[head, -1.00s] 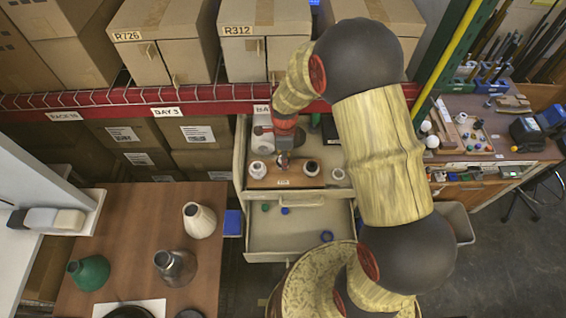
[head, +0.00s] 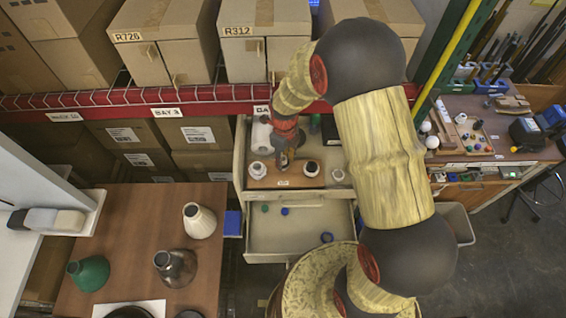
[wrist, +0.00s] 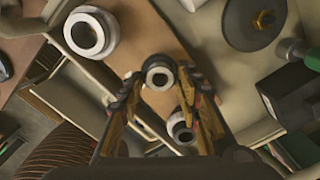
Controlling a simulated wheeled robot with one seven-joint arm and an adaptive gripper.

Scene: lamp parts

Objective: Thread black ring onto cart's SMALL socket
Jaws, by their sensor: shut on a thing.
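My gripper (wrist: 158,80) is over the cart's wooden board (wrist: 165,35), its two fingers shut on a black ring (wrist: 148,82). A pale round socket top with a dark hole shows within the ring; I cannot tell whether the ring is around it or just above it. In the head view my gripper (head: 284,160) is at the middle of the board (head: 290,184) and hides the ring. A wide white socket (head: 258,172) stands at the board's left; it also shows in the wrist view (wrist: 84,35). A white-topped socket with a dark collar (head: 311,168) stands at the right.
A dark box (head: 330,128) stands behind the board at the right. A brown table (head: 130,225) with a white vase (head: 199,221) and other vessels is at the left.

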